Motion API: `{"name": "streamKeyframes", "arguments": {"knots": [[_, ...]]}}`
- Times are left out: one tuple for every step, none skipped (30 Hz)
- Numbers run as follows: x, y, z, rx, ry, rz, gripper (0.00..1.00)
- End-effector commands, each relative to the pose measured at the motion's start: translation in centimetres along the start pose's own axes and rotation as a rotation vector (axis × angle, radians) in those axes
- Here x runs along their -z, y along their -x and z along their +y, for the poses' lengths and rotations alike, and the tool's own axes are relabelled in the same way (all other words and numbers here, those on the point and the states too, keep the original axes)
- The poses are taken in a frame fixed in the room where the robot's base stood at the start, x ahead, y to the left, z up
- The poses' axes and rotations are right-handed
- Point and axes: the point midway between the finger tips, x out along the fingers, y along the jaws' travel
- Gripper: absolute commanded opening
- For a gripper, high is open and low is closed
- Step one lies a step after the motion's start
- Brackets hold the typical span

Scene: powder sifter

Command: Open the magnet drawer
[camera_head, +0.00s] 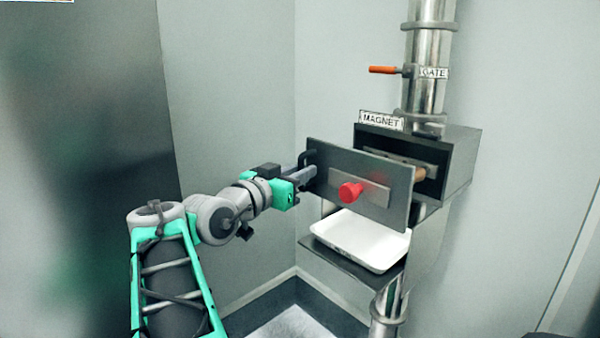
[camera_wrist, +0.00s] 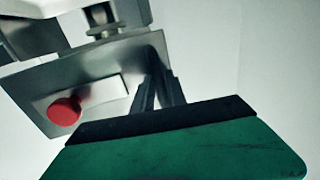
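The magnet drawer's grey front plate (camera_head: 335,185) stands out from its dark housing (camera_head: 458,165), with a gap between them, so the drawer is partly open. A red knob (camera_head: 351,192) is on the plate; it also shows in the wrist view (camera_wrist: 64,111).
A white tray (camera_head: 350,238) sits on a shelf below the drawer. A steel pipe (camera_head: 428,90) with an orange gate lever (camera_head: 384,70) rises above. A MAGNET label (camera_head: 381,121) tops the housing.

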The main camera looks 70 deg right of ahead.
Motion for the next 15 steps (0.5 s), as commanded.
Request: {"name": "streamKeyframes", "arguments": {"knots": [[0.02,0.02,-0.03,0.001,0.0,0.0,0.22],[0.02,0.06,-0.07,0.002,0.0,0.001,0.25],[0.03,0.08,-0.09,0.002,-0.001,0.001,0.28],[0.04,0.08,-0.09,0.003,-0.001,0.001,0.3],[0.04,0.08,-0.1,0.003,-0.001,0.001,0.33],[0.05,0.08,-0.1,0.003,-0.001,0.001,0.34],[0.06,0.08,-0.1,0.003,-0.001,0.001,0.34],[0.06,0.08,-0.1,0.003,-0.001,0.001,0.34],[0.07,0.08,-0.1,0.003,-0.001,0.002,0.34],[0.07,0.08,-0.1,0.003,-0.001,0.002,0.34],[0.07,0.08,-0.11,0.003,-0.001,0.002,0.34],[0.07,0.11,-0.11,0.003,-0.001,0.002,0.34],[0.08,0.21,-0.13,0.004,-0.001,0.002,0.34],[0.1,0.4,-0.16,0.004,-0.001,0.002,0.34],[0.12,0.81,-0.23,0.006,-0.002,0.002,0.34]]}}
